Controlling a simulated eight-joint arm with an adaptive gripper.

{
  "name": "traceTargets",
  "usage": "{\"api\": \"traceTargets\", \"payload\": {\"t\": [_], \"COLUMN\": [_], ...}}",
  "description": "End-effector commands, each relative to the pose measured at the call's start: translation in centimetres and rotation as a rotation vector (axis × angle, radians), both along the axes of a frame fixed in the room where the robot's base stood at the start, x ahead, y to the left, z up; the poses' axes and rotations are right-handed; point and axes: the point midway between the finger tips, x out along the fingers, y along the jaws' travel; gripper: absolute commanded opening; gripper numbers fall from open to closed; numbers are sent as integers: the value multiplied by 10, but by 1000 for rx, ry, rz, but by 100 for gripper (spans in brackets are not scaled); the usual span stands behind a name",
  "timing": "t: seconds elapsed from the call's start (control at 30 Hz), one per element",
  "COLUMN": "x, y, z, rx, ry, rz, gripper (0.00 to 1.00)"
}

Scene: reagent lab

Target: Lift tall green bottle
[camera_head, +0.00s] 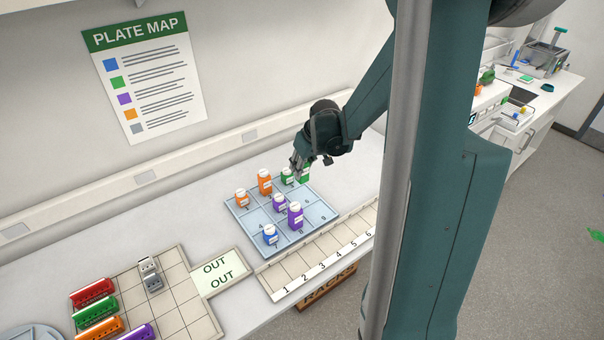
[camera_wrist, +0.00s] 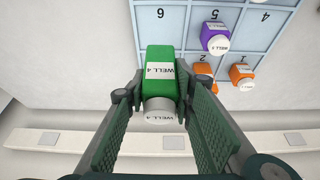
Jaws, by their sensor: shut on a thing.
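The tall green bottle (camera_wrist: 160,58) with a white label reading WELL 4 and a white cap stands out between my gripper's fingers in the wrist view. My gripper (camera_wrist: 161,88) is shut on it near the cap end. In the head view my gripper (camera_head: 300,167) reaches down to the tall green bottle (camera_head: 305,174) at the tray's back right corner, partly covering it. Whether its base touches the tray cannot be told. A shorter green bottle (camera_head: 287,177) stands just left of it.
The blue numbered tray (camera_head: 255,220) also holds orange bottles (camera_head: 265,183), purple bottles (camera_head: 295,217) and a blue bottle (camera_head: 270,235). A numbered rack strip (camera_head: 318,268) lies in front. The wall (camera_head: 250,70) is close behind. An OUT mat (camera_head: 218,272) lies at front left.

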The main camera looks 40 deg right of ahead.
Motion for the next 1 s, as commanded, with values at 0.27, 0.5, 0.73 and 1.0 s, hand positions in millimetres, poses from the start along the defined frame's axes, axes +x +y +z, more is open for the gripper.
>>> {"api": "traceTargets", "payload": {"t": [0.27,0.5,0.73,1.0], "x": [0,0,0,1], "y": [0,0,0,4], "z": [11,11,11,11], "rx": [0,0,0,1], "ry": [0,0,0,0], "rz": [0,0,0,1], "gripper": [13,13,13,13]}}
